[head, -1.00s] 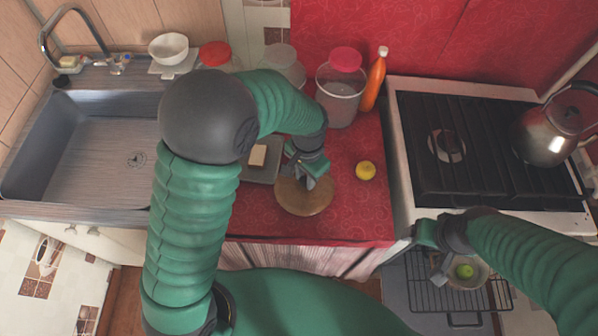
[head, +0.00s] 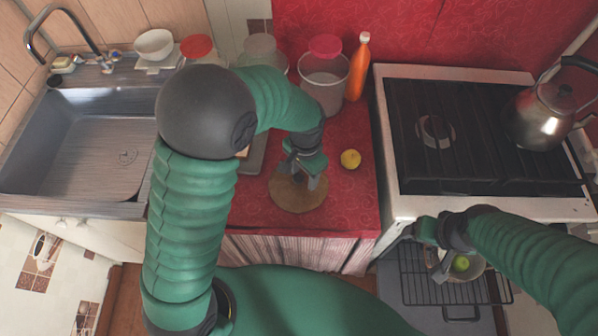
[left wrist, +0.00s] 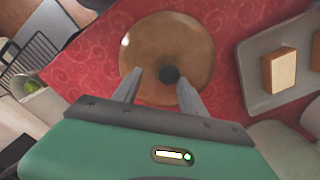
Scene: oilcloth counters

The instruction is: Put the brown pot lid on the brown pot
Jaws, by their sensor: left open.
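The brown pot lid (head: 287,198), a round disc with a dark knob (left wrist: 169,75), lies on the red counter. My left gripper (head: 311,180) is over the lid; its open fingers (left wrist: 160,82) show on either side of the knob in the left wrist view, with no visible grip on it. A small tan-grey pot (head: 476,273) with a green fruit (head: 460,263) inside is at the oven rack, right of the counter; it may be the brown pot. My right gripper (head: 438,262) is at this pot's left rim; whether its fingers are closed is unclear.
A lemon (head: 350,159) lies right of the lid. A grey tray (left wrist: 250,65) with a bread-like block (left wrist: 280,70) is beside the lid. Jars and an orange bottle (head: 357,70) stand behind. The stove (head: 440,208) with a kettle (head: 540,118) is at right, the sink at left.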

